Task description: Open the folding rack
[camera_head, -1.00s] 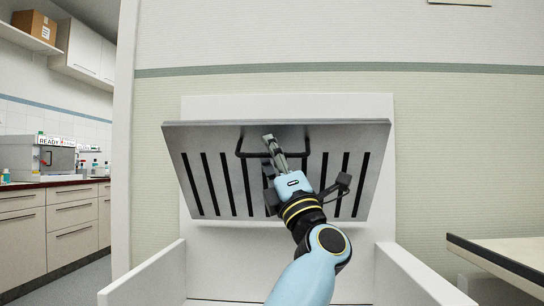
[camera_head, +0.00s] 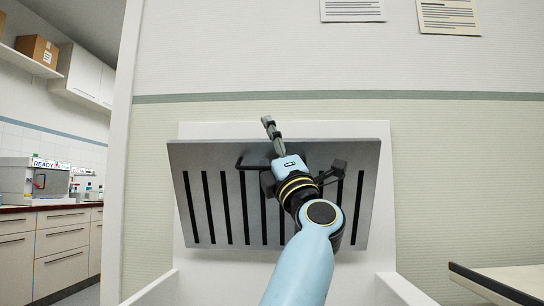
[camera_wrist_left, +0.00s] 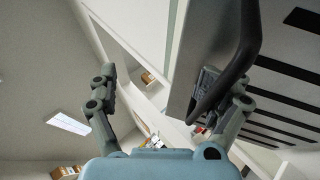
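The folding rack is a grey slotted panel (camera_head: 212,208) in front of a white back board (camera_head: 200,131). It stands steeply, its top edge leaning out from the board. Its dark bar handle (camera_head: 240,165) is near the top edge, partly hidden by my left arm; it crosses the wrist view as a black loop (camera_wrist_left: 246,50). My left gripper (camera_head: 270,128) is at the handle, one finger showing above the panel's top edge. In the wrist view its fingers (camera_wrist_left: 160,90) are wide apart, one partly behind the handle. Contact cannot be told. My right gripper is out of view.
White side walls (camera_head: 150,291) flank the space below the rack. A table (camera_head: 505,281) stands at the right. A counter with drawers (camera_head: 62,255) is at the far left. The wall above the rack is free apart from paper notices (camera_head: 352,10).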

